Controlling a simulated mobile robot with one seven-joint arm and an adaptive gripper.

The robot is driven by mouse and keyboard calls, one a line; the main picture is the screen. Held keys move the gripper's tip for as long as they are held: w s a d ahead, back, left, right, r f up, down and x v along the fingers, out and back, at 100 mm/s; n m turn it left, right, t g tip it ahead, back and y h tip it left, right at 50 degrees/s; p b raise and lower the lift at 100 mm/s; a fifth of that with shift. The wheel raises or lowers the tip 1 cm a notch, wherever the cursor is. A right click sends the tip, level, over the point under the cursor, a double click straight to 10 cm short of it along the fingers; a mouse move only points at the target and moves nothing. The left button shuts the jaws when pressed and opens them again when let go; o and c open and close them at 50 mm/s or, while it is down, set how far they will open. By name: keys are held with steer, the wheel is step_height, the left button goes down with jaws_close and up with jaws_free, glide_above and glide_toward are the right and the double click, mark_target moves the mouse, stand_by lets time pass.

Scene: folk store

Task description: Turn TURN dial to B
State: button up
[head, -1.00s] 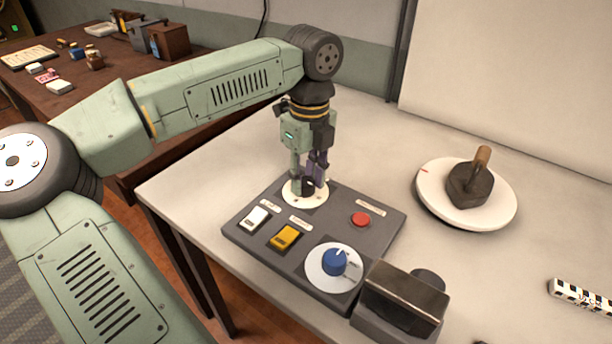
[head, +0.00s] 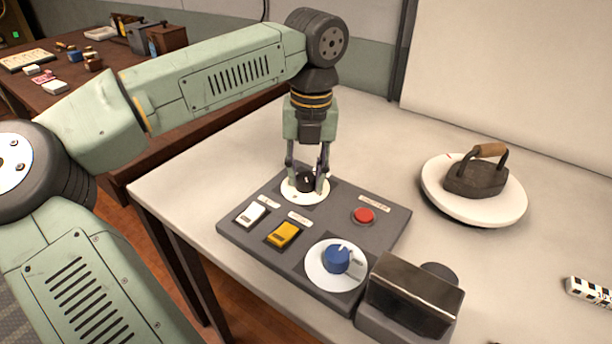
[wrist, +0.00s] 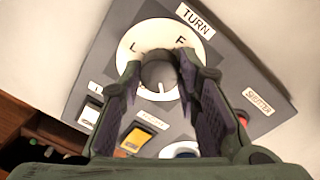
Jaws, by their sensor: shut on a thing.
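The TURN dial is a black knob (wrist: 159,70) on a round white plate (wrist: 128,57) at the far corner of a grey control panel (head: 350,210). In the wrist view its label reads TURN (wrist: 195,19), and the letters L and F show on the plate. I cannot make out a B; the plate's lower part is partly hidden by my fingers. The knob's white pointer line faces the bottom of the wrist picture, away from L and F. My gripper (head: 307,180) points down, shut on the knob, one finger on each side.
The panel also bears a white switch (head: 251,213), a yellow switch (head: 284,233), a red button (head: 363,215) and a blue dial (head: 336,258). A dark box-shaped device (head: 415,292) stands at the near right. An iron (head: 476,178) rests on a white turntable (head: 450,205).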

mark_target(309, 178)
steer(key=m+b, duration=0.1)
steer(key=m, duration=0.3)
steer(key=shift+m, duration=2.6)
steer(key=o, duration=1.2)
steer(key=shift+c, duration=0.2)
steer(key=shift+r, duration=0.1)
step_height(309, 178, up, 12)
steer(key=shift+s+d, duration=0.2)
steer(key=shift+s, duration=0.1)
